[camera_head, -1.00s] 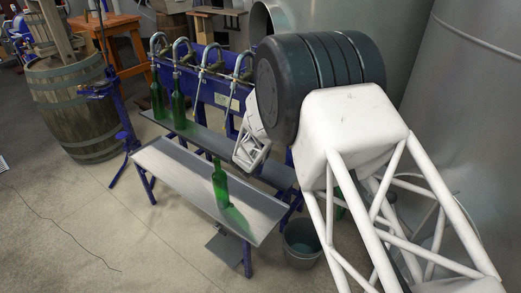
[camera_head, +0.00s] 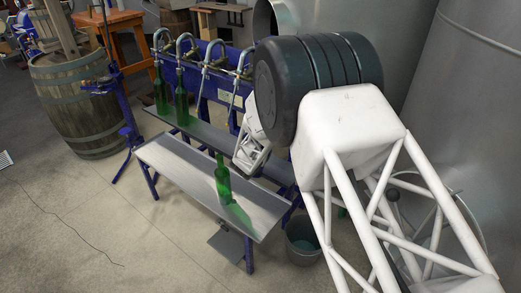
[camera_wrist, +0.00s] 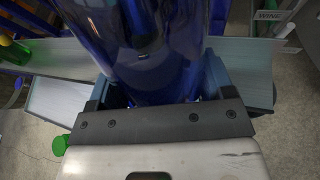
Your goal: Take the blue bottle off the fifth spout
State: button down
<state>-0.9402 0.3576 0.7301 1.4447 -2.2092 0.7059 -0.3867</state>
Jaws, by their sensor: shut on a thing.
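My gripper (camera_wrist: 160,100) is shut on the blue bottle (camera_wrist: 150,45), which fills the upper middle of the wrist view between the two fingers. In the head view my gripper (camera_head: 248,160) shows at the right end of the filler, partly behind my own arm. The blue bottle and the fifth spout are hidden there by my arm. Several curved metal spouts (camera_head: 184,42) run along the blue filler frame. I cannot tell whether the bottle is still around its spout.
Two green bottles (camera_head: 181,100) stand under the left spouts on the rear shelf (camera_head: 205,132). Another green bottle (camera_head: 222,180) stands on the front metal bench (camera_head: 180,170). A grey bucket (camera_head: 302,240) is on the floor at the right. A barrel (camera_head: 72,100) stands at the left.

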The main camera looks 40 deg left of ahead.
jog(key=shift+s+f, duration=1.9)
jog(key=shift+f, duration=2.1)
jog(key=shift+s+f, duration=1.9)
jog(key=shift+f, duration=2.1)
jog(key=s+r, duration=0.2)
jog(key=s, duration=0.4)
jog(key=shift+s, duration=0.35)
jog(key=shift+s, duration=0.15)
